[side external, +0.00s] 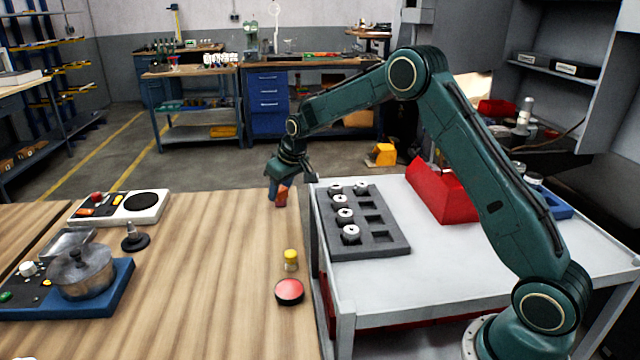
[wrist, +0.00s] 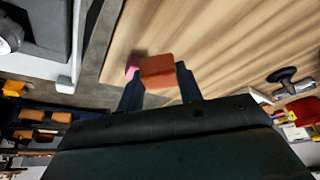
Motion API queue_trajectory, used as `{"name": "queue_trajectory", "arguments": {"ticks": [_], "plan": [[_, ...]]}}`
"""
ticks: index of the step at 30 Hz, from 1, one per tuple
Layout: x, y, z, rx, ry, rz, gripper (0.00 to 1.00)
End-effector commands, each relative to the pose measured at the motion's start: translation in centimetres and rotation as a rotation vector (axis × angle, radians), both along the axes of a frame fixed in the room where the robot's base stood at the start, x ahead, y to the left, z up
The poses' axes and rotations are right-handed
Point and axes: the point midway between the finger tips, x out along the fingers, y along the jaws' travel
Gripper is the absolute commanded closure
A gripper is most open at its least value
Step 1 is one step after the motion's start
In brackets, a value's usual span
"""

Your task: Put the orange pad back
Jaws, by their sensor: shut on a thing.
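The orange pad (side external: 282,196) is a small orange-red block. My gripper (side external: 278,192) is shut on it at the far right corner of the wooden table (side external: 210,260). In the wrist view the pad (wrist: 158,71) sits between the two dark fingers of my gripper (wrist: 159,87), with the table behind it. I cannot tell how high it is above the table, or whether it touches it. A small pink thing (wrist: 132,66) shows beside the pad in the wrist view, partly hidden.
A white panel (side external: 150,216) with a black disc and a blue-based unit (side external: 118,292) with a pot stand at left. A yellow-topped cylinder (side external: 291,260) and red disc (side external: 289,291) are near the right edge. A grey tray (side external: 385,240) lies on the metal cart. The table's middle is clear.

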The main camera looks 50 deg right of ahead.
Motion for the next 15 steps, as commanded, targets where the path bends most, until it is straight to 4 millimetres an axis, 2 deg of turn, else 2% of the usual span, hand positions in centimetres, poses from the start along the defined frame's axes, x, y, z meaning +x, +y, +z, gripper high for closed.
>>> {"name": "queue_trajectory", "arguments": {"ticks": [4, 15], "plan": [[0.0, 0.0, -1.4, 0.0, 0.0, 0.0, 0.86], [0.0, 0.0, -2.5, 0.0, 0.0, 0.0, 0.86]]}}
